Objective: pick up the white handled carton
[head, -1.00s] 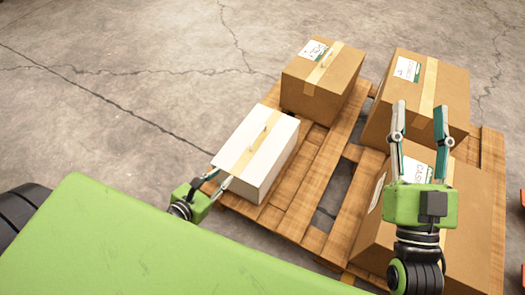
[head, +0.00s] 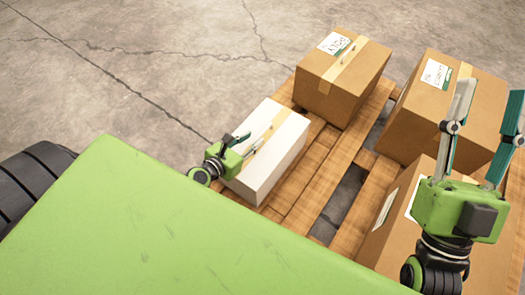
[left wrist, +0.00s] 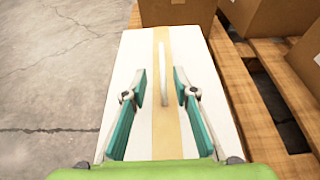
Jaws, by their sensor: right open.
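The white carton (head: 283,150) stands on the left part of the wooden pallet, with a tan tape strip and a thin pale handle (left wrist: 163,65) along its top. My left gripper (head: 246,146) is over the near end of the carton in the head view. In the left wrist view my left gripper (left wrist: 160,90) is open, its two fingers apart on either side of the tape strip. The handle shows between and beyond the fingertips, and I cannot tell their height above the top. My right gripper (head: 490,92) is open and empty, raised over the brown boxes at right.
The wooden pallet (head: 310,170) also carries a brown box (head: 345,90) just beyond the carton, another at the back right (head: 410,120) and one at the front right (head: 375,245). Bare cracked concrete floor (head: 150,60) lies to the left.

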